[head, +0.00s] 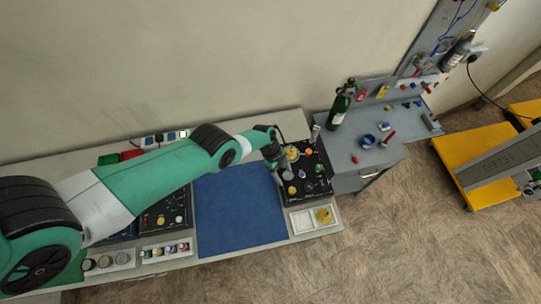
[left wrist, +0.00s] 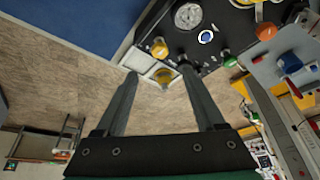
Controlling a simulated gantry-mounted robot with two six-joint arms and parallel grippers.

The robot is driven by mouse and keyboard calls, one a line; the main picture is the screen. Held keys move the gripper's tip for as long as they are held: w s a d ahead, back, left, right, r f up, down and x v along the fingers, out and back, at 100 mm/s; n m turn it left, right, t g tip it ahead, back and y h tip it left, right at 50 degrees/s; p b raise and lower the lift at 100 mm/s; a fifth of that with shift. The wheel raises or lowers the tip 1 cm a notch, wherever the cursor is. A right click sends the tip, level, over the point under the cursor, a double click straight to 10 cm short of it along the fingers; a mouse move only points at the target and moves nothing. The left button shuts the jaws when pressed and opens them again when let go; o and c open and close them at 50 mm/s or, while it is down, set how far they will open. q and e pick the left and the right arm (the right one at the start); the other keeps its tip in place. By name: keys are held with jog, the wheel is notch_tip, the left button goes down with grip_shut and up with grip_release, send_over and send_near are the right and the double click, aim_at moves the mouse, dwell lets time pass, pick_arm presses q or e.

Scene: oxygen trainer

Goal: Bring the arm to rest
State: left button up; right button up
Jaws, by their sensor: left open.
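My left arm, green and white with black joints, reaches from the left across the bench in the head view. Its gripper (head: 284,174) is over the left part of the black knob panel (head: 310,188), near the right edge of the blue mat (head: 238,207). In the left wrist view the gripper (left wrist: 158,73) has its two fingers apart with nothing between them. Beyond the fingertips are the white tray (left wrist: 150,66) with a yellow piece and the panel's gauge and knobs. I cannot tell the exact height over the panel. My right gripper is not in view.
A green cylinder (head: 340,105) stands on the grey side table (head: 378,152), with small coloured parts around it. Another dark panel (head: 168,212) lies left of the mat. A yellow cart (head: 465,161) stands at the right. The mat is bare.

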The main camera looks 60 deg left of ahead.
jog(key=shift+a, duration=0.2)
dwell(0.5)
